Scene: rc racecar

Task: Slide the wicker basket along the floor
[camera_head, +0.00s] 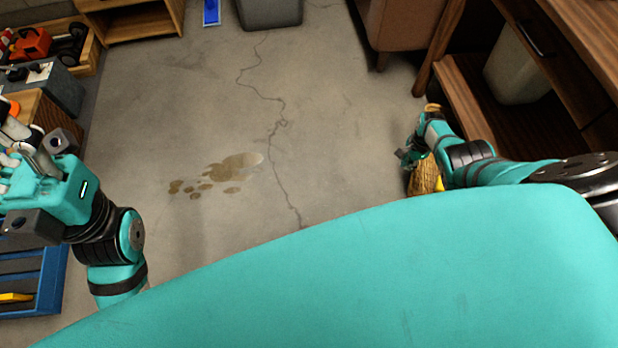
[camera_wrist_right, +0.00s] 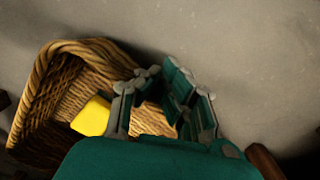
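The wicker basket (camera_head: 424,178) is on the floor at the right in the head view, largely hidden by my right arm. In the right wrist view the basket (camera_wrist_right: 62,88) fills the left side, its open mouth showing a yellow object (camera_wrist_right: 92,116). My right gripper (camera_head: 408,156) is at the basket. In the wrist view its fingers (camera_wrist_right: 158,98) stand apart over the basket's right side, with weave visible between them. I cannot tell whether they touch the wall. My left gripper (camera_head: 12,165) is at the far left, away from the basket; its finger opening is unclear.
A wooden desk with a lower shelf (camera_head: 470,85) and a brown seat (camera_head: 402,25) stand at the right. A grey bin (camera_head: 268,12) is at the back. Shelving and a blue drawer unit (camera_head: 50,285) line the left. The cracked, stained concrete floor (camera_head: 330,130) is clear in the middle.

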